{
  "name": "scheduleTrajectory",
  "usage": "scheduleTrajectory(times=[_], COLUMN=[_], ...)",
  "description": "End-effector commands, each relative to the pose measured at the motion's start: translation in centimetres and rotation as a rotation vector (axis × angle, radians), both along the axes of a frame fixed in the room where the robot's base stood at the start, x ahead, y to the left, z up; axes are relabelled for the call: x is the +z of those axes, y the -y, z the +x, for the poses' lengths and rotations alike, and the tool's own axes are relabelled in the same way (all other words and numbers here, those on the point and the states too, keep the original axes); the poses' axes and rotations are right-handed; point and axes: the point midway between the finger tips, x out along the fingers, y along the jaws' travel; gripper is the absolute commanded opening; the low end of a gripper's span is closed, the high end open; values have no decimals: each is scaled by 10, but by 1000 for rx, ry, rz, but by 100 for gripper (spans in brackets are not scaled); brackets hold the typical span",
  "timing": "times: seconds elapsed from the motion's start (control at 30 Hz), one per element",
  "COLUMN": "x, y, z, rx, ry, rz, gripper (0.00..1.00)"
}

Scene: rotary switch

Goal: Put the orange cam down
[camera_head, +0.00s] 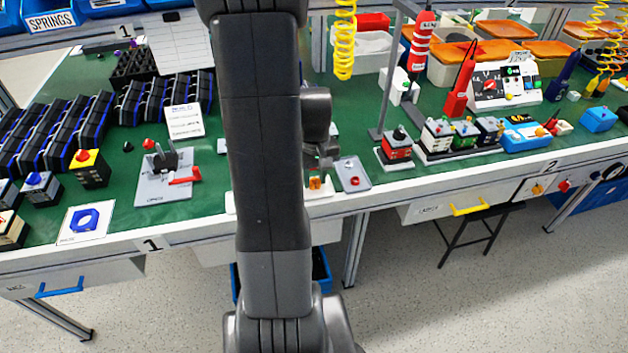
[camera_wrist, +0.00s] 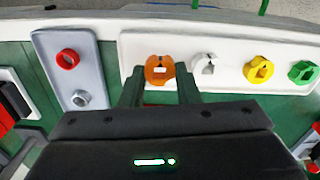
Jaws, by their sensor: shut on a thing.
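The orange cam (camera_wrist: 159,69) is between the two fingertips of my gripper (camera_wrist: 159,80) in the wrist view, with a pale slot showing in its middle. My gripper is shut on it. The cam is over the left end of a white tray (camera_wrist: 132,46); I cannot tell whether it touches the tray. In the head view the orange cam (camera_head: 315,183) is a small patch near the bench's front edge, below my gripper (camera_head: 320,165), which my arm partly hides.
A white cam (camera_wrist: 204,65), a yellow cam (camera_wrist: 258,70) and a green cam (camera_wrist: 303,73) sit in a row to the right on the tray. A grey plate (camera_wrist: 55,78) with a red ring (camera_wrist: 67,59) and a metal ring (camera_wrist: 80,99) lies to the left.

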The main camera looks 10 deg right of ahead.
Motion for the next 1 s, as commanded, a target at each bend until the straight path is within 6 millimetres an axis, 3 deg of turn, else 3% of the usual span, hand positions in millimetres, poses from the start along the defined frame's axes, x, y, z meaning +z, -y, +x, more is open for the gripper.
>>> scheduleTrajectory(times=[0.1, 0.47, 0.5, 0.53, 0.83, 1.0], x=[-11, -15, -15, -14, -13, -1], y=[0, 0, 0, 0, 0, 0], z=[0, 0, 0, 0, 0, 1], rx=[0, 0, 0, 0, 0, 0], ry=[-1, 0, 0, 0, 0, 3], rz=[0, 0, 0, 0, 0, 0], gripper=[2, 2, 31, 37, 38, 38])
